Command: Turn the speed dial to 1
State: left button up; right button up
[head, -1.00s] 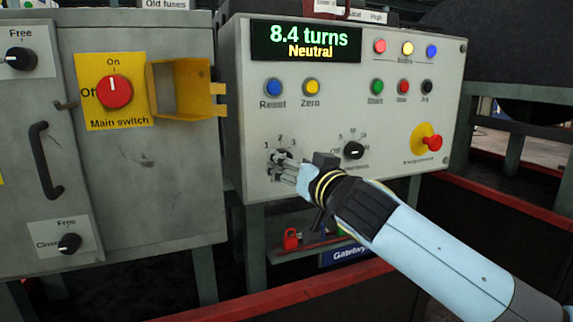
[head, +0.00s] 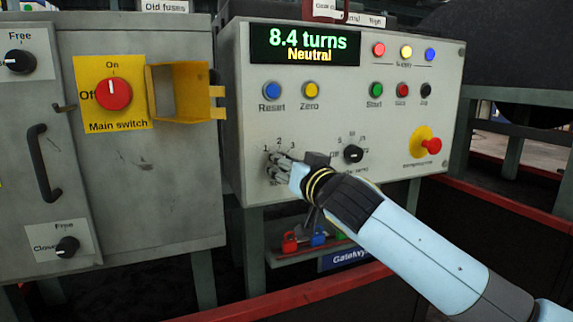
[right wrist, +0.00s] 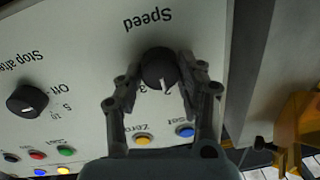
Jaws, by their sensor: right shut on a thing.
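The black speed dial (right wrist: 158,68) is on the grey control panel (head: 400,90), under its "Speed" label in the upside-down right wrist view. My right gripper (head: 277,164) is shut on the dial, one finger on each side of it. The dial's white pointer mark points down and slightly right in the right wrist view. A 3 shows to the left of the mark; a finger hides the area to the right. In the head view the numbers 1, 2 and 3 show above the gripper, and the dial is mostly hidden. My left gripper is not in view.
A second black dial (head: 353,154) sits close right of my right gripper. Reset (head: 273,90) and Zero (head: 310,88) buttons are above. A red emergency knob (head: 431,146) is farther right. A yellow open cover (head: 180,90) projects to the left. The display (head: 306,45) reads 8.4 turns, Neutral.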

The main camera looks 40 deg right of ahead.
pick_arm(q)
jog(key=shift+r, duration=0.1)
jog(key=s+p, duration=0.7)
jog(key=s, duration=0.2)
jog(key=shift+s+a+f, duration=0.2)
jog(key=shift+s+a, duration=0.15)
pick_arm(e)
jog(key=shift+a+r+n+g, duration=0.1)
jog(key=shift+n+g, duration=0.2)
jog(key=shift+n, duration=4)
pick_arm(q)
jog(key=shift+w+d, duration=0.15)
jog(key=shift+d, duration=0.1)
pick_arm(e)
jog(key=o, duration=1.2)
jog(key=shift+c, duration=0.2)
